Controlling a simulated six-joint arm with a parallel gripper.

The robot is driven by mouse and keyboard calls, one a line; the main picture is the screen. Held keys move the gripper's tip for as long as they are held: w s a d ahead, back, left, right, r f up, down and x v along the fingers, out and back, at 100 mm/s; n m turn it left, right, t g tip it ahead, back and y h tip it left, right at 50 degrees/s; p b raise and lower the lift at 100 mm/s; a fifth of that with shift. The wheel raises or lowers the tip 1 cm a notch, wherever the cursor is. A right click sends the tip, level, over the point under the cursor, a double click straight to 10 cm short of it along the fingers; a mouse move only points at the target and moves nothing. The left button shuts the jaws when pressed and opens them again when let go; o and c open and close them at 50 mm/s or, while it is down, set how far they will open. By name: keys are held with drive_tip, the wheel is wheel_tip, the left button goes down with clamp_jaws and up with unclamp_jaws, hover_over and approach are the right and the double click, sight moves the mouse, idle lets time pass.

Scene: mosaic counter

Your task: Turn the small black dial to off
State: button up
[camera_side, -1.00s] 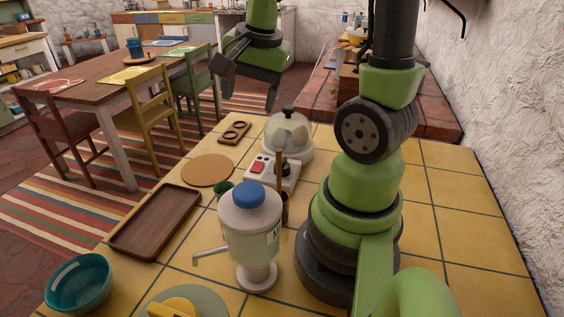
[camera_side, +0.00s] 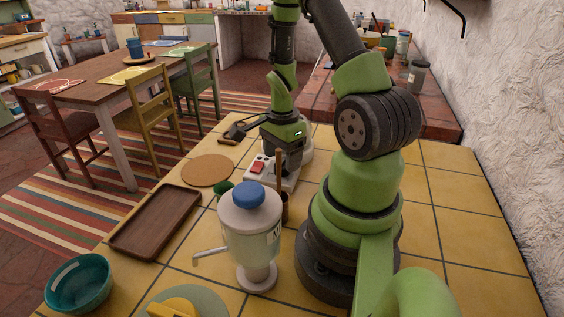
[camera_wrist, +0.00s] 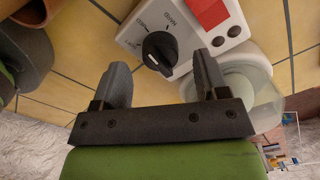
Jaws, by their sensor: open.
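The small black dial (camera_wrist: 160,49) sits on the white control box (camera_wrist: 216,50), with printed labels around its upper and left sides. A pale mark shows near its lower left edge; I cannot tell exactly which label it points to. In the wrist view my gripper (camera_wrist: 161,64) is open, with one finger on each side of the dial and no clear contact. In the side view my gripper (camera_side: 284,165) points down over the box (camera_side: 257,181) and hides the dial.
A red switch (camera_side: 259,164) is on the box. A glass-domed white pot stands close behind, mostly hidden by my gripper. A white dispenser with a blue lid (camera_side: 250,222), a green cup (camera_side: 223,188) and a brown cup (camera_side: 284,208) stand nearby. A cork mat (camera_side: 208,170) lies left.

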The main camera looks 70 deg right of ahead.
drive_tip(key=shift+f, duration=1.1)
drive_tip(key=c, duration=0.9)
drive_tip(key=shift+n, duration=0.4)
drive_tip(key=n, duration=0.3)
drive_tip(key=shift+n, duration=2.7)
